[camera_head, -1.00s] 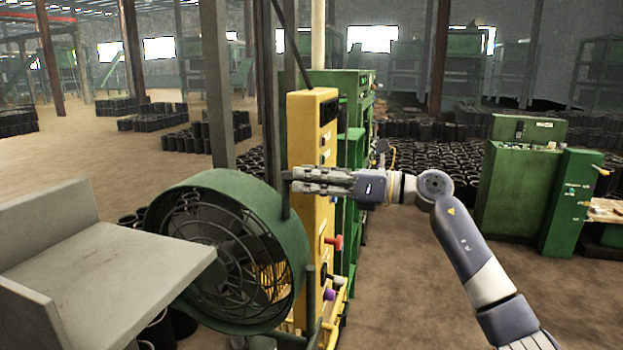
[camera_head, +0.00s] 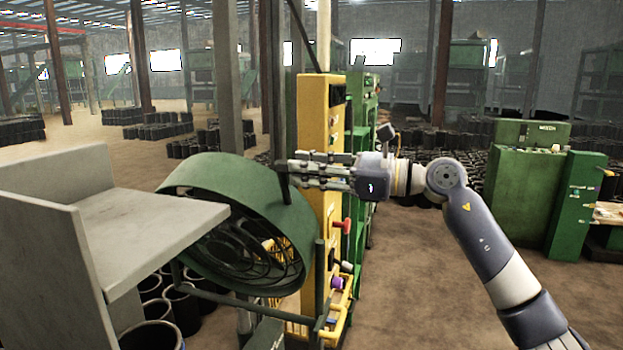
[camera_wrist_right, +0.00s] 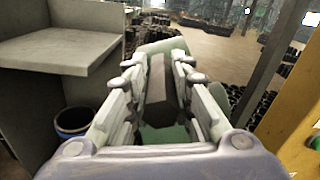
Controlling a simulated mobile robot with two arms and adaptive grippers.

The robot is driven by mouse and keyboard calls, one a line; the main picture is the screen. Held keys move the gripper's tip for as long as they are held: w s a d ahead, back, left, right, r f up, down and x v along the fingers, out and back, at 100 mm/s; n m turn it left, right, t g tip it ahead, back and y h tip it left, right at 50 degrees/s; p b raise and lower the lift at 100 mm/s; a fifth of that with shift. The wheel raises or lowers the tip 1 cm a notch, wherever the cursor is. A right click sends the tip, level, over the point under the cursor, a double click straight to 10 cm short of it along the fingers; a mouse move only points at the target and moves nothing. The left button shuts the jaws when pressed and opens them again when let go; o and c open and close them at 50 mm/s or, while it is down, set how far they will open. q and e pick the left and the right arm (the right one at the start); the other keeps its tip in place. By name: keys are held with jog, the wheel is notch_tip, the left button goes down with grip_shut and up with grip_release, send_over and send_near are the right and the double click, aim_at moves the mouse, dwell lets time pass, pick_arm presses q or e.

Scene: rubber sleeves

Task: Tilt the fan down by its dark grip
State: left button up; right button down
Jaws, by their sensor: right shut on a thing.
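The green drum fan (camera_head: 245,222) stands left of centre in the head view, its grille tilted downward. Its dark grip (camera_head: 282,182) stands up from the right side of the housing. My right gripper (camera_head: 287,172) is shut on the grip, reaching in from the right. In the right wrist view the dark grip (camera_wrist_right: 160,92) stands between both fingers, with the green housing (camera_wrist_right: 165,135) below and behind it. Part of the grip is hidden by the fingers. My left gripper is not in view.
A grey shelf-like stand (camera_head: 150,225) is close at the fan's left. A yellow machine panel (camera_head: 322,130) with knobs stands just right of the fan. Black rubber sleeves (camera_head: 180,300) stand below. A green cabinet (camera_head: 525,195) is at the right, with open floor before it.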

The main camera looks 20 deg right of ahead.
jog(key=shift+s+a+f+n, duration=0.3)
jog(key=shift+s+a+f, duration=0.1)
jog(key=c, duration=1.4)
grip_release()
jog(key=shift+o, duration=0.2)
jog(key=shift+s+r, duration=0.1)
jog(key=shift+s, duration=0.1)
jog(key=shift+w+d, duration=0.15)
jog(key=shift+w, duration=0.1)
jog(key=v, duration=1.2)
